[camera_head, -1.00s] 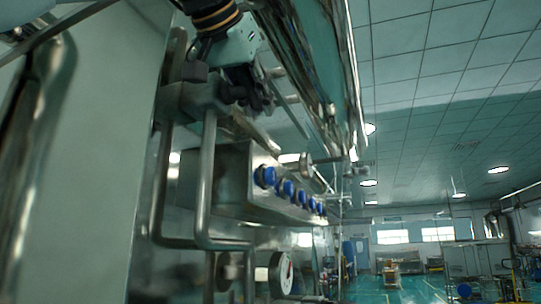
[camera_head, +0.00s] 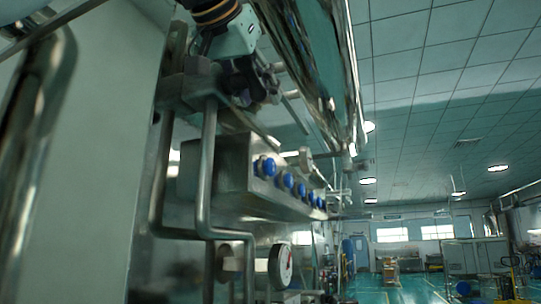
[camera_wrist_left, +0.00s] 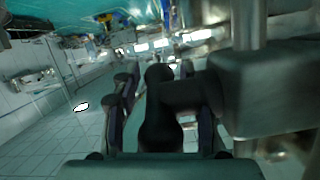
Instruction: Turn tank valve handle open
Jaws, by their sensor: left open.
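The valve handle seems to be the dark lever with a rounded end (camera_wrist_left: 160,105) in the left wrist view. It joins a dark block (camera_wrist_left: 265,88) on a metal pipe at the right. My left gripper (camera_head: 255,88) is open at the upper middle of the head view, close beside the dark block (camera_head: 188,88) on the bent pipes. In the wrist view the fingers of my left gripper (camera_wrist_left: 163,112) stand on both sides of the lever. I cannot tell whether they touch it. In the head view the gripper mostly hides the lever. My right gripper is not in view.
Bent metal pipes (camera_head: 206,175) run down below the block. A steel box (camera_head: 232,185) with several blue knobs (camera_head: 264,167) stands behind, with a round gauge (camera_head: 281,266) below. A large shiny cylinder (camera_head: 312,60) slants overhead. Open floor (camera_head: 390,296) lies at lower right.

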